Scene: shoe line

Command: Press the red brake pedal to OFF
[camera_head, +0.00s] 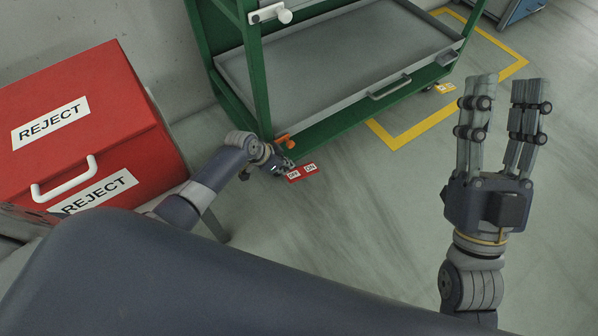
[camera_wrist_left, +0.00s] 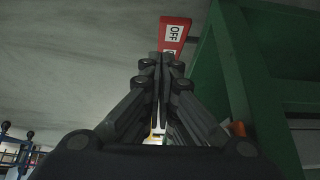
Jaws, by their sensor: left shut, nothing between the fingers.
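The red brake pedal (camera_head: 301,177) is low at the near corner of the green cart, with a white OFF label on its left part and a white ON label on its right part. In the left wrist view the pedal (camera_wrist_left: 165,44) lies just beyond my fingertips, its OFF label facing the camera and its lower part hidden behind the fingers. My left gripper (camera_head: 285,166) is shut and empty, close to the OFF side; I cannot tell whether it touches the pedal. My right gripper (camera_head: 505,80) is open and empty, raised over the floor at the right, far from the pedal.
The green cart (camera_head: 258,85) with a grey tray (camera_head: 335,50) stands behind the pedal. An orange part (camera_head: 284,139) is near its post. A red REJECT box (camera_head: 85,130) is at the left. Yellow floor lines (camera_head: 400,140) and open floor lie to the right.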

